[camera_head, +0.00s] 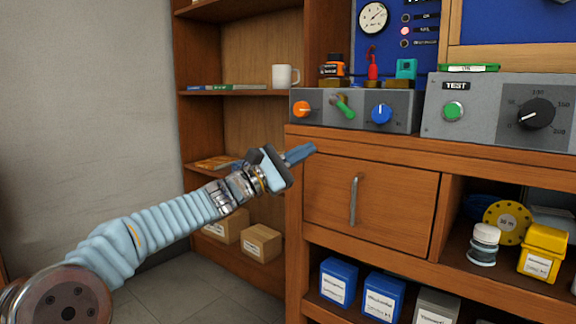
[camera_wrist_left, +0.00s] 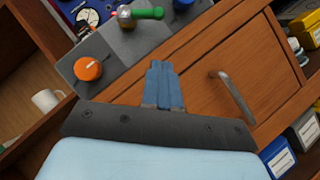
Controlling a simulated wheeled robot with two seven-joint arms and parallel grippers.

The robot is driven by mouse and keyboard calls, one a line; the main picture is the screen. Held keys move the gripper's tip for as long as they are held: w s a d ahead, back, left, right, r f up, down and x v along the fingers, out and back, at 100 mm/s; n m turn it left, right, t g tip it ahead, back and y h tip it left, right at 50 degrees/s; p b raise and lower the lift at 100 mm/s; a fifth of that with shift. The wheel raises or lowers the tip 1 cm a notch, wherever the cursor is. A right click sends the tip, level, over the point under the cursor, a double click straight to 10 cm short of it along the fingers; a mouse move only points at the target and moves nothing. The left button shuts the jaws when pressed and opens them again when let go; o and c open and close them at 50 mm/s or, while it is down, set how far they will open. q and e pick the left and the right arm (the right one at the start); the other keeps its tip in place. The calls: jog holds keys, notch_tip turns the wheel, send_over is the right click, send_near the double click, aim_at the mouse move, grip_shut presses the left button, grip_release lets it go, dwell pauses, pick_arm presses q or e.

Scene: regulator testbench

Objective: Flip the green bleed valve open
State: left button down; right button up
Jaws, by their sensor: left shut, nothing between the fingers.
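The green bleed valve (camera_head: 344,104) is a small green lever on the front of a grey panel box (camera_head: 330,119), between an orange knob (camera_head: 302,108) and a blue knob (camera_head: 381,114). In the left wrist view the green lever (camera_wrist_left: 146,13) lies sideways from its metal pivot near the top edge. My left gripper (camera_head: 302,153) is shut and empty, its blue fingers together. It is below and left of the valve, in front of the cabinet's top edge, and apart from the valve. It also shows in the left wrist view (camera_wrist_left: 160,72). My right gripper is not in view.
A grey TEST box (camera_head: 484,124) with a green button and black dial stands to the right. Below the panel is a drawer with a metal handle (camera_head: 354,200). A white mug (camera_head: 285,76) stands on the shelf behind. Blue boxes (camera_head: 338,282) sit on the lower shelf.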

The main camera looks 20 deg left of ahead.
pick_arm(q)
jog(key=shift+v, duration=2.05)
jog(key=shift+s+d+f, duration=0.1)
jog(key=shift+d+f, duration=0.05)
jog(key=w+d+f+g+y, duration=0.2)
jog(key=f, duration=0.8)
jog(key=w+d+f+g+y, duration=0.1)
jog(key=w+f+g+y, duration=0.1)
jog(key=f, duration=0.8)
jog(key=s+d+f+m+g+y, duration=0.1)
jog(key=s+f+m+g+y, duration=0.2)
jog(key=f, duration=1.1)
jog(key=s+d+f+g+y, duration=0.25)
jog(key=s+f, duration=0.25)
jog(key=f, duration=1)
jog(key=s+d+f+m+g+y, duration=0.1)
jog(key=s+f+m+g, duration=0.2)
jog(key=s+f+m, duration=0.6)
jog(key=s+d+f+m+g+y, duration=0.1)
jog(key=s+f+m+g+y, duration=0.1)
jog(key=s+f, duration=1.25)
notch_tip(320, 180, up, 20)
jog(key=s+p, duration=0.2)
jog(key=p, duration=1.5)
jog(key=shift+d+m+p, duration=0.3)
